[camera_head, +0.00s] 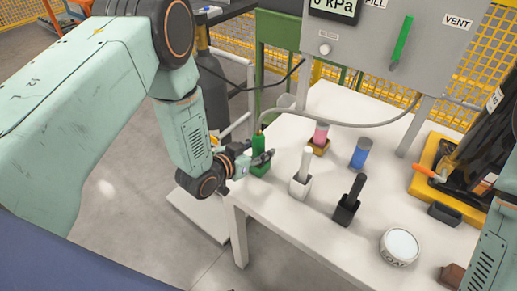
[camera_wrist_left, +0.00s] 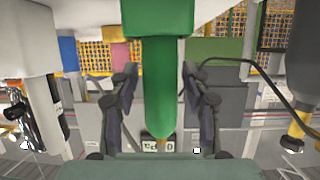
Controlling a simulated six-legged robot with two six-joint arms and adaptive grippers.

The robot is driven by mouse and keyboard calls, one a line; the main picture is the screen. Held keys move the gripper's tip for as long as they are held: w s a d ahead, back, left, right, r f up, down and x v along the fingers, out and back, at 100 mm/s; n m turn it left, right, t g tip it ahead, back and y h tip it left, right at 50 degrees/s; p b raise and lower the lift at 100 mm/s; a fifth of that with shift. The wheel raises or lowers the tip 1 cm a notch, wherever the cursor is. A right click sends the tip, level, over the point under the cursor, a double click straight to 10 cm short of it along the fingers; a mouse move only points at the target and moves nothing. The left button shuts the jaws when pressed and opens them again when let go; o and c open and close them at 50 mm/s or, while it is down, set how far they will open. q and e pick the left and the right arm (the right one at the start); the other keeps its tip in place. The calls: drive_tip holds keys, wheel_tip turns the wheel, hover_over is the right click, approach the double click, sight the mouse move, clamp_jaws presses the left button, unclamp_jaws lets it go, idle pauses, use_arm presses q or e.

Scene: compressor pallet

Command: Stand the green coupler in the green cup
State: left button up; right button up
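The green coupler (camera_head: 258,144) stands upright in the green cup (camera_head: 260,169), at the left edge of the white table. Its lower end is hidden inside the cup. My left gripper (camera_head: 257,158) is at the coupler, just above the cup. In the left wrist view, which is upside down, the coupler (camera_wrist_left: 164,95) is between the two fingers and the cup (camera_wrist_left: 156,17) is at the top. The fingers are open, with a narrow gap showing on each side of the coupler. My right gripper is outside both views.
A white coupler in a white cup (camera_head: 300,187) and a black one in a black cup (camera_head: 346,212) stand close on the right. Pink (camera_head: 321,132) and blue (camera_head: 360,154) pieces stand behind. A round tin (camera_head: 399,246) is at front right. A grey hose (camera_head: 340,123) arches above the table.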

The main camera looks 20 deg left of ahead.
use_arm(q)
drive_tip(key=shift+o, duration=0.4)
drive_tip(key=v, duration=1.2)
idle(0.3)
drive_tip(key=s+f+n+g+y, duration=0.1)
drive_tip(key=s+f+g, duration=0.3)
drive_tip(key=s, duration=0.5)
drive_tip(key=s+a+f+n+g+y, duration=0.1)
drive_tip(key=s+f+g, duration=0.3)
drive_tip(key=s, duration=0.5)
drive_tip(key=s+f+n+g+y+b, duration=0.1)
drive_tip(key=s+f+n+g+y, duration=0.1)
drive_tip(key=s+f, duration=0.5)
drive_tip(key=s+g+y, duration=0.1)
drive_tip(key=s+g, duration=0.1)
drive_tip(key=shift+s+a+f+n+g, duration=0.25)
drive_tip(key=shift+s+a+n+g, duration=0.05)
drive_tip(key=shift+a+n+g, duration=0.1)
